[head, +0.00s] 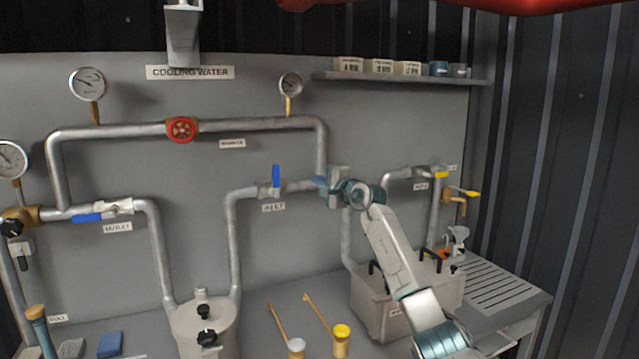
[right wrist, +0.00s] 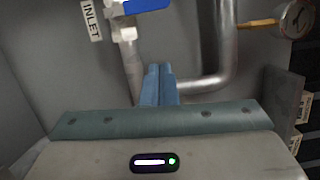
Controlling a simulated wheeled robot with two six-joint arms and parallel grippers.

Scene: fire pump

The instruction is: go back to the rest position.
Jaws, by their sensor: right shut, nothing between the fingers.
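My right gripper (head: 322,184) is raised in front of the grey panel, just right of the blue-handled inlet valve (head: 271,187). Its arm comes up from the lower right. In the right wrist view its two blue fingers (right wrist: 158,72) are together with nothing between them. The INLET label (right wrist: 91,18) and the valve's blue handle (right wrist: 146,4) show beyond them at the top. The fingers appear in front of the pipework; whether they touch it is hard to tell. My left gripper is not in the head view.
A red handwheel (head: 181,130) sits on the upper pipe. A grey basin (head: 372,301) stands below my right arm. A shelf (head: 400,78) with small containers is at upper right.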

